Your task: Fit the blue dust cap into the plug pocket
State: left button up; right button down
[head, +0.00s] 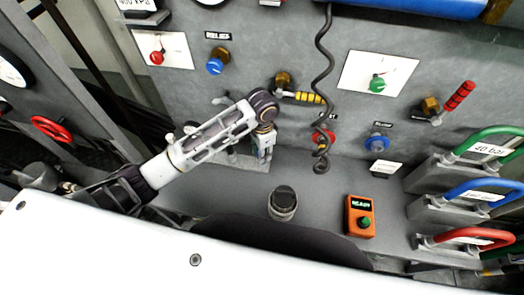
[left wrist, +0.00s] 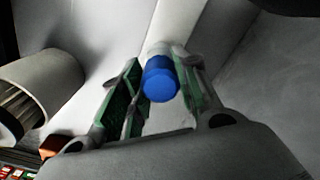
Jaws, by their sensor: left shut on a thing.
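My left gripper (head: 262,155) points down over the grey ledge at the foot of the panel, left of the black spiral cord. In the left wrist view the green-padded fingers of this gripper (left wrist: 157,88) are shut on the blue dust cap (left wrist: 160,80). The cap's rounded blue end faces the camera, and a pale part shows behind it. In the head view the cap is hardly discernible at the fingers. I cannot make out the plug pocket for certain in either view. My right gripper is not in view.
A short cylinder with a dark top (head: 283,200) stands on the ledge, right of the gripper. An orange box with a green knob (head: 361,215) is farther right. A black coiled cord (head: 322,85) hangs before the panel. Hose couplings with coloured handles (head: 480,190) line the right.

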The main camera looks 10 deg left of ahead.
pick_arm(q)
jog(key=shift+f, duration=0.8)
dwell(0.4)
jog(key=o, duration=1.2)
jog(key=shift+r, duration=0.1)
jog(key=shift+r, duration=5.9)
jog(key=shift+s, duration=0.1)
